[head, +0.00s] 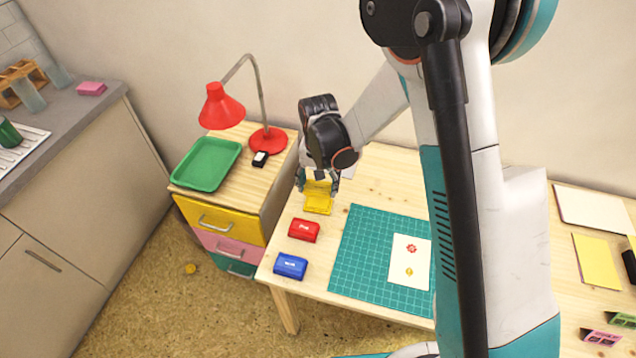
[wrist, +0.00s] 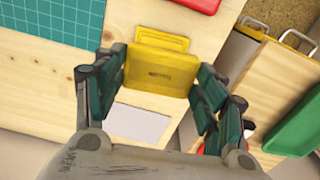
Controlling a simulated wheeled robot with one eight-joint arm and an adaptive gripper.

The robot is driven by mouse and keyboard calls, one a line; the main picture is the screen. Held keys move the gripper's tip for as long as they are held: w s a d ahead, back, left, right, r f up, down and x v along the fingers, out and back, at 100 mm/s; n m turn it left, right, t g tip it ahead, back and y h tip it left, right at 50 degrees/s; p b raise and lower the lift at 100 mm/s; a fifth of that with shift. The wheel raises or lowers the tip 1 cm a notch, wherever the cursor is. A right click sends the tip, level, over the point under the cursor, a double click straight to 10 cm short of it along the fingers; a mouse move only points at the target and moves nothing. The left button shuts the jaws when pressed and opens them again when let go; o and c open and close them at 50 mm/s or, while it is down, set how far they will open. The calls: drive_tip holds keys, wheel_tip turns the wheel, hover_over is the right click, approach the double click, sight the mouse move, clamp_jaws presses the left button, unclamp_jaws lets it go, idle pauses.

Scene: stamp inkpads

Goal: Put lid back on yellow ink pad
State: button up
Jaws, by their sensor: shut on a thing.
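The yellow ink pad (head: 317,207) lies on the wooden table near its left edge; its pad part (wrist: 162,41) shows partly behind the lid in the wrist view. The yellow lid (wrist: 160,75), with a dark label, sits between the fingers of my gripper (wrist: 162,66), which is shut on its two sides. In the head view my gripper (head: 318,183) is right over the back of the yellow pad. The lid is tilted up there, at or just above the pad's rear edge; whether it is still joined to the pad cannot be told.
A closed red ink pad (head: 304,230) and a closed blue one (head: 291,266) lie in front. A green cutting mat (head: 365,265) with a stamped white card (head: 409,261) is to the right. A drawer unit with a red lamp (head: 222,107) and green tray (head: 206,165) stands left.

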sight(318, 202)
drive_tip(key=shift+f+b, duration=2.25)
drive_tip(key=shift+f, duration=0.5)
drive_tip(key=shift+f+b, duration=0.6)
drive_tip(key=shift+b, duration=0.55)
idle(0.9)
idle(0.4)
drive_tip(key=o, duration=0.9)
drive_tip(key=shift+o, duration=1.3)
drive_tip(key=shift+r, duration=0.2)
